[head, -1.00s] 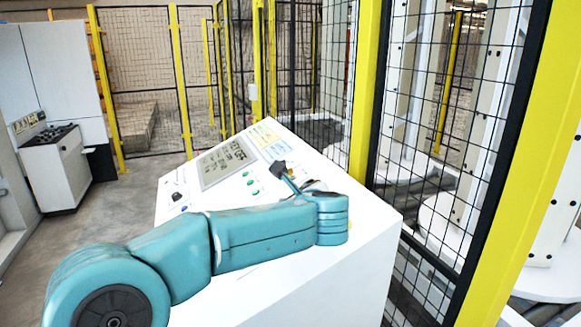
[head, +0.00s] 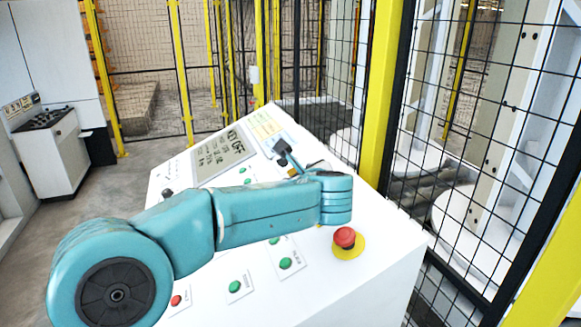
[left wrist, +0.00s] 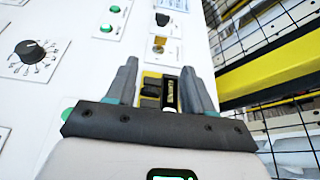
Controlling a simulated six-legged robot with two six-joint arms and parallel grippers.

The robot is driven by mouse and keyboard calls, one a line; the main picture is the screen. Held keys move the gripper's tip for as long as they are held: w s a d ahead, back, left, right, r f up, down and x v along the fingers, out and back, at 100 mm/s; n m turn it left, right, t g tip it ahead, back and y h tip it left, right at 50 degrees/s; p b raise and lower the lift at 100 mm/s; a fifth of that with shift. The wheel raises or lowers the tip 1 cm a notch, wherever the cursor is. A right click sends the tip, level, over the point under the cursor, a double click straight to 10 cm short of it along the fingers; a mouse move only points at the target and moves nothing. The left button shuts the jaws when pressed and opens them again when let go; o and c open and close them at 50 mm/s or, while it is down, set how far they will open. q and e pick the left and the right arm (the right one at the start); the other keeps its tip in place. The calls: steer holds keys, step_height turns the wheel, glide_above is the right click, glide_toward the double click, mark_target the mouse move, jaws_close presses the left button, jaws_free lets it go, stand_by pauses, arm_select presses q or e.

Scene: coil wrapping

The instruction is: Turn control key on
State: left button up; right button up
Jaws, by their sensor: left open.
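The control console (head: 330,262) is a white sloped panel in the head view. Its display (head: 224,152) shows large text that seems to read "KEY OFF". In the left wrist view a small brass key switch (left wrist: 159,42) sits on a plate just beyond my left gripper (left wrist: 158,68). The gripper's two dark fingers are open and spread, one on each side of a line below the switch, with no visible contact. In the head view the left gripper (head: 284,152) is over the panel's upper right part. My right gripper is not in view.
A red emergency button (head: 344,237) on a yellow base is on the panel's right side. Green buttons (head: 286,263) and a black rotary knob (left wrist: 30,52) are nearby. A yellow-framed mesh fence (head: 380,100) stands close on the right.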

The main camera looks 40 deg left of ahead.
mark_target(292, 169)
arm_select(q)
steer(key=shift+w+a+f+p, duration=0.15)
steer(key=shift+w+a+p, duration=0.15)
steer(key=shift+w, duration=0.15)
steer(key=shift+w+a+f+p, duration=0.15)
steer(key=shift+w+a+p, duration=0.1)
steer(key=shift+w, duration=0.2)
steer(key=p+x, duration=0.1)
steer(key=x, duration=0.3)
steer(key=p+x, duration=0.2)
steer(key=x, duration=0.2)
steer(key=p+x, duration=0.1)
steer(key=x, duration=0.3)
steer(key=shift+s+a+f+p, duration=0.1)
steer(key=shift+s+a+p, duration=0.05)
steer(key=shift+a+p, duration=0.3)
steer(key=shift+a+f, duration=0.15)
steer(key=shift+a, duration=0.1)
steer(key=shift+w+f, duration=0.1)
steer(key=shift+w, duration=0.15)
steer(key=shift+w+d, duration=0.1)
steer(key=shift+d, duration=0.15)
steer(key=shift+s+a, duration=0.15)
steer(key=shift+s, duration=0.05)
jaws_close()
